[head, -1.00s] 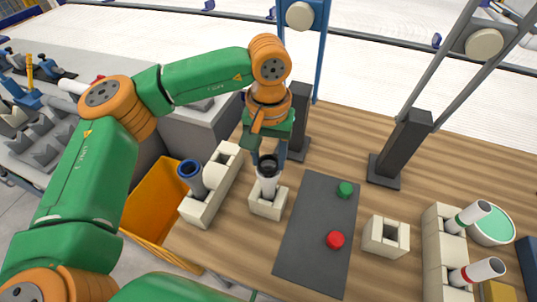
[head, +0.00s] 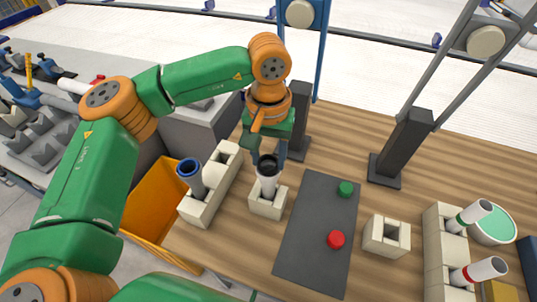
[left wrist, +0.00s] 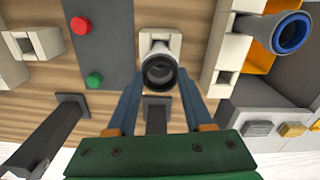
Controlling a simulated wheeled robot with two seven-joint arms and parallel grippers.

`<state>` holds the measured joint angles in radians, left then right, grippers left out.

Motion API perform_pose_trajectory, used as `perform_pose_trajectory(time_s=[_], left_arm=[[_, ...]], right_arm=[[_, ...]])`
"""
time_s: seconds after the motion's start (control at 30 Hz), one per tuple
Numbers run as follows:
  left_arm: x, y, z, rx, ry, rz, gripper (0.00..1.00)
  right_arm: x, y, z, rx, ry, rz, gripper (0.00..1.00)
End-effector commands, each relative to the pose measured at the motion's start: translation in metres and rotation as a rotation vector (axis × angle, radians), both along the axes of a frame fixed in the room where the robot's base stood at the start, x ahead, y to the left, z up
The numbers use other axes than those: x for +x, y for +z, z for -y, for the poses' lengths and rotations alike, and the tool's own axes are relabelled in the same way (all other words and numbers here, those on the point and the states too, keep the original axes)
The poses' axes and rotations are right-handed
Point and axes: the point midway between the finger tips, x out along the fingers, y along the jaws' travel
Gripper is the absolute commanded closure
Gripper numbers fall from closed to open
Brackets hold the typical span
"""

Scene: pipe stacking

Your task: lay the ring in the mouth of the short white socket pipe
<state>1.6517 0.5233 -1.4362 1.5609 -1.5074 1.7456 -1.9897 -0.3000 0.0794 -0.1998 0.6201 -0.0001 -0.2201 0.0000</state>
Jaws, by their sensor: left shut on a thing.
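The short white socket pipe (head: 268,186) stands upright in a cream block (head: 266,208) near the table's left part. A black ring (head: 268,162) shows at the top of the pipe; in the left wrist view the dark ring (left wrist: 160,70) is seen from above, roughly centred over the pipe. I cannot tell whether it rests inside the mouth or just on it. My left gripper (head: 268,158) points down, with its blue fingers on either side of the ring, shut on it. In the left wrist view the fingers come up from below. My right gripper is not in view.
A blue-mouthed grey pipe (head: 191,176) stands in a long cream block left of the socket pipe. A dark mat (head: 310,237) with red (head: 335,239) and green (head: 345,189) buttons lies to the right. An empty cream block (head: 387,236) stands beyond it. Dark posts stand behind.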

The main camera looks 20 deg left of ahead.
Motion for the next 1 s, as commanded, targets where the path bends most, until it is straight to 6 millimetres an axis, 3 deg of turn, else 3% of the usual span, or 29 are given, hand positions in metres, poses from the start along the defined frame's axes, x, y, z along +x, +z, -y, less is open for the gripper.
perform_pose_trajectory(time_s=[1.0], left_arm=[[-0.0001,-0.0048,0.0001,-0.001,0.000,0.000,1.00]], right_arm=[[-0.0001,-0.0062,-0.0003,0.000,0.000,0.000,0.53]])
